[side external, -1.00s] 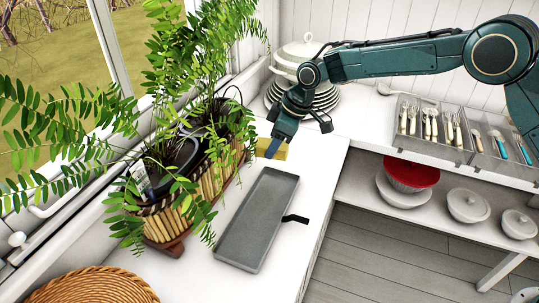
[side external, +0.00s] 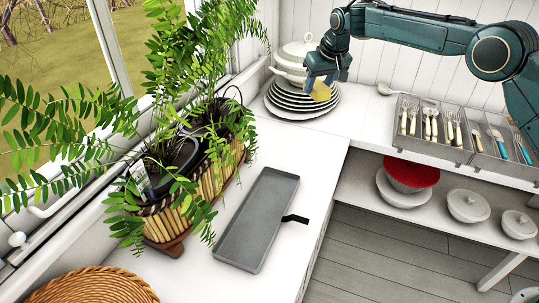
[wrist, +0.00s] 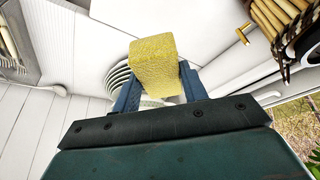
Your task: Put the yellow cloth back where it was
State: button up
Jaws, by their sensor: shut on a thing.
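The yellow cloth (side external: 320,90) is a small block-like folded piece. My gripper (side external: 319,84) is shut on it and holds it up in front of the stack of plates at the back corner of the counter. In the wrist view the cloth (wrist: 156,65) sits between the two blue fingers of my gripper (wrist: 160,88) and sticks out past their tips. Part of the plate stack (wrist: 117,78) shows behind it there.
A grey tray (side external: 258,222) lies on the white counter beside a potted plant in a wooden planter (side external: 165,222). The plates (side external: 290,103) and a lidded tureen (side external: 297,55) stand in the corner. Cutlery trays (side external: 432,133) are at right. The counter between tray and plates is clear.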

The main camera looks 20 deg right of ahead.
notch_tip(320, 180, down, 20)
jog(key=shift+r, duration=0.1)
dwell(1.0)
jog(key=o, duration=1.3)
jog(key=shift+f, duration=0.2)
jog(key=v, duration=1.2)
jog(key=shift+s+r, duration=0.1)
jog(key=shift+r, duration=0.15)
